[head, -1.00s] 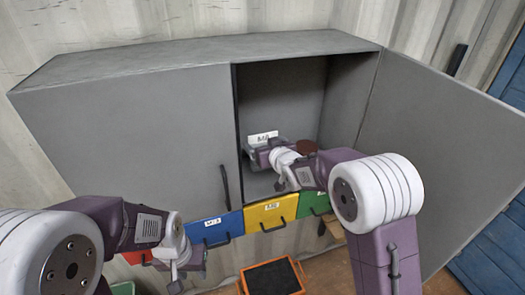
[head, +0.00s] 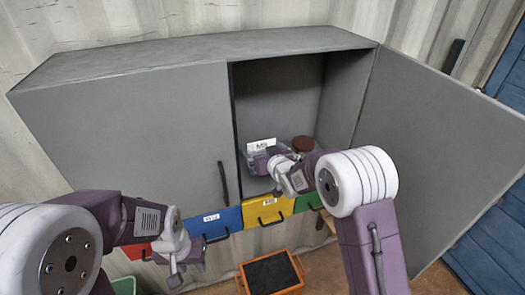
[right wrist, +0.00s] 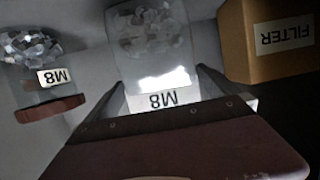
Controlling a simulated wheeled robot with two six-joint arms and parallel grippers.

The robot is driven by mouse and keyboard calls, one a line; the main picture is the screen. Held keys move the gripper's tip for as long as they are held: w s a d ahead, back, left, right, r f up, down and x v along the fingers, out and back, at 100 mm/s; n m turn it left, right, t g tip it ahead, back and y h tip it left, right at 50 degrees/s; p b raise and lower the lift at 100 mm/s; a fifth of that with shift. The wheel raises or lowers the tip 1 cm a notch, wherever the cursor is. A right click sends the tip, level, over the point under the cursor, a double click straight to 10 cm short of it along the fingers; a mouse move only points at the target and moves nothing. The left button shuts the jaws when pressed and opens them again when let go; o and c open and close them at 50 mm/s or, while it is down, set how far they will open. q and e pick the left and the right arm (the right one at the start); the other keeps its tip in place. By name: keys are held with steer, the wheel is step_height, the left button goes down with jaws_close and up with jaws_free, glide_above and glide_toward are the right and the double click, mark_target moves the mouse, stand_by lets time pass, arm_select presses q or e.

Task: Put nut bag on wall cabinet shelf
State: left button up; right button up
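The clear nut bag with a white M8 label (head: 262,145) is inside the open right half of the grey wall cabinet (head: 130,120). In the right wrist view the bag (right wrist: 150,40) hangs between the two fingers of my right gripper (right wrist: 165,85), held near its label, with nuts at the end away from the gripper. The right gripper (head: 262,162) looks shut on it. The cabinet floor (head: 256,186) shows beside my arm; whether the bag touches it I cannot tell. My left gripper (head: 175,278) hangs below the cabinet's closed left door; its fingers are unclear.
A jar with a brown lid (head: 303,143) and M8 label (right wrist: 55,78) stands beside the bag. A FILTER box (right wrist: 265,40) is on its other side. The right door (head: 440,130) is swung open. Coloured bins (head: 268,208) hang below; an orange crate (head: 240,282) is lower down.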

steer(key=shift+r, duration=0.25)
steer(key=shift+s+d, duration=0.1)
steer(key=shift+s, duration=0.15)
steer(key=b+v, duration=0.3)
steer(key=v, duration=0.8)
steer(key=shift+s, duration=0.25)
steer(key=shift+r, duration=0.15)
steer(key=s+d+f+m+g+h, duration=0.3)
steer(key=s+d+f+g+h, duration=0.2)
steer(key=s+d+f+g, duration=0.65)
steer(key=s+f, duration=0.2)
steer(key=s, duration=0.3)
steer(key=s+d+f+m+g, duration=0.1)
steer(key=s+f, duration=0.3)
steer(key=s, duration=0.3)
steer(key=shift+f, duration=0.15)
